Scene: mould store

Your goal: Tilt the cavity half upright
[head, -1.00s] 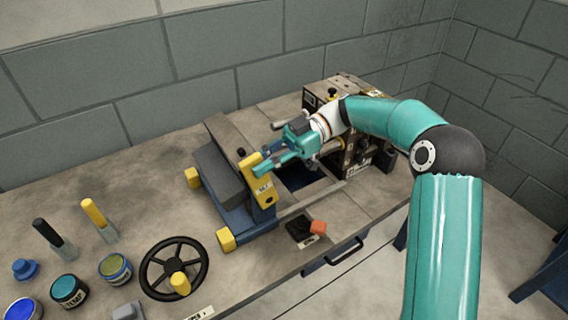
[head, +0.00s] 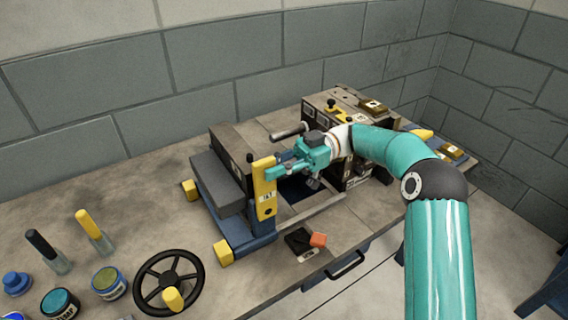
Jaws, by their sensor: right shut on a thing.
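The mould half that I take for the cavity half, a brown-grey plate (head: 232,150) with a darker grey slab (head: 218,186) on its left, sits in a blue cradle (head: 243,236) with yellow feet. It looks steeply tilted; its exact angle is hard to tell. A yellow lever (head: 265,190) with a white label stands at the cradle's near right side, nearly upright. My right gripper (head: 273,172) is shut on the lever's upper part, reaching in from the right. The gripped part is partly hidden by the fingers. My left gripper is not in view.
A mould machine block (head: 345,110) stands right of the cradle, behind my right arm. A black handwheel (head: 143,278), paint pots (head: 108,283) and yellow- and black-handled tools (head: 90,225) occupy the left front. A black-and-orange switch (head: 317,240) lies near the front edge.

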